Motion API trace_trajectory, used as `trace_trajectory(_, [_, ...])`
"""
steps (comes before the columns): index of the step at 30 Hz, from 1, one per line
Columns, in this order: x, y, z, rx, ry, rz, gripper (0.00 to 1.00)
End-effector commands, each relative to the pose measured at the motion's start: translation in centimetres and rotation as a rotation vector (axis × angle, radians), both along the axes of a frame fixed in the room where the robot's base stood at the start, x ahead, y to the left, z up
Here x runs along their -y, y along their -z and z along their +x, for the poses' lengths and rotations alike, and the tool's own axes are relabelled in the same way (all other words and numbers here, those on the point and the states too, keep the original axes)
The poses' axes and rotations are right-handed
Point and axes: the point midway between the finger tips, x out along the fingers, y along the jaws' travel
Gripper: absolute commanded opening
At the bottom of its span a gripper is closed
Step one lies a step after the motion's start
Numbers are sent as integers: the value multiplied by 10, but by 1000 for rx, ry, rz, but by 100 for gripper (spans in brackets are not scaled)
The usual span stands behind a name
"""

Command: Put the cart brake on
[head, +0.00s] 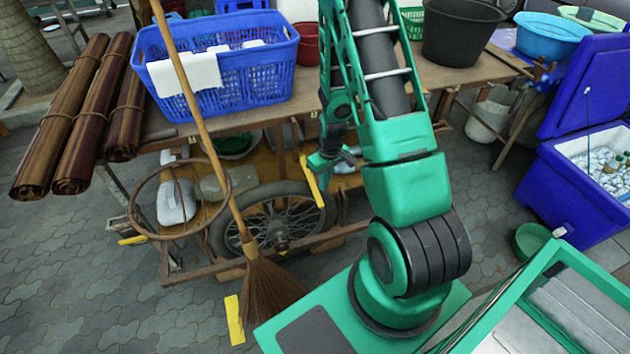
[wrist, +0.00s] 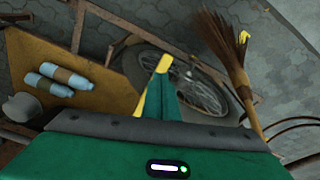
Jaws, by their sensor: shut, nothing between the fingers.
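The wooden cart (head: 462,98) stands with its spoked wheel (head: 265,225) low at the front; the wheel also shows in the wrist view (wrist: 205,95). My gripper (head: 313,183) is in front of the cart, beneath the tabletop and near the wheel's upper right in the head view.
A broom (head: 262,290) leans before the cart, left of my gripper, with a yellow piece (head: 235,320) beside its bristles. A rusty ring (head: 143,233) is further left. The lower shelf (wrist: 100,85) holds two bottles (wrist: 62,77). A blue basket (head: 225,85) stands on top.

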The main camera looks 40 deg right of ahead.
Motion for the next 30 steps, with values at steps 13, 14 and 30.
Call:
trace_trajectory(13, [0,-71,-4,3,0,-1,0])
trace_trajectory(14, [0,-75,-4,3,0,-1,0])
trace_trajectory(30, [0,-91,-7,-1,0,0,0])
